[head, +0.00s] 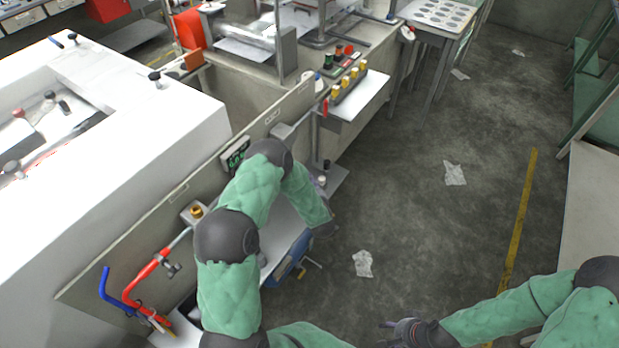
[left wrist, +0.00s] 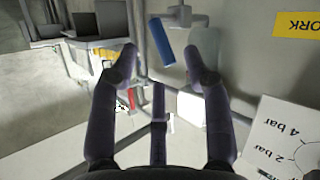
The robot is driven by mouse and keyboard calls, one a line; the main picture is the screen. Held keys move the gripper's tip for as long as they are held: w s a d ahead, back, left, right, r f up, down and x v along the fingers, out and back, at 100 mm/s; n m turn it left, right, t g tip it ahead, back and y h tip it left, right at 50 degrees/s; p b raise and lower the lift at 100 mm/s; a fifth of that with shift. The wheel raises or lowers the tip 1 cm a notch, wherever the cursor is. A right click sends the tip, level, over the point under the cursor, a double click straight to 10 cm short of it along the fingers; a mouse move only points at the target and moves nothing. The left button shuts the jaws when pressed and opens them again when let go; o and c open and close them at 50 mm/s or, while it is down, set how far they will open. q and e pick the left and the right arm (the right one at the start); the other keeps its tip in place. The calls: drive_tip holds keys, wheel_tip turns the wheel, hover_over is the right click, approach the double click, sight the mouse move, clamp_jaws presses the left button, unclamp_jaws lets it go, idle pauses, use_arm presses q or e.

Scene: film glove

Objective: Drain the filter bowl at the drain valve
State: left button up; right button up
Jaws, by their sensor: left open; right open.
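My left gripper (left wrist: 160,56) is open and empty in the left wrist view, its fingers spread. A pale, cloudy block (left wrist: 192,106) shows just behind the right finger; it may be the filter bowl, but I cannot tell. A blue cylinder (left wrist: 162,42) hangs beside a grey fitting (left wrist: 180,15) beyond the fingertips. In the head view my left arm bends over the machine's side panel and its gripper is mostly hidden behind the forearm. My right gripper (head: 405,331) is open and empty over the floor at the bottom. I cannot make out the drain valve for certain.
A printed dial card (left wrist: 285,140) with bar marks is close on the right in the wrist view. Red (head: 143,277) and blue (head: 112,294) pipes stand out at the panel's left end. A blue unit (head: 291,258) sits low beside my left arm. The floor (head: 400,190) is mostly clear.

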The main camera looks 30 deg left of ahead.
use_arm(q)
drive_tip(key=x, duration=0.5)
drive_tip(key=shift+w+a+f+b, duration=0.1)
drive_tip(key=shift+w+a+b, duration=0.15)
drive_tip(key=shift+b, duration=0.1)
clamp_jaws()
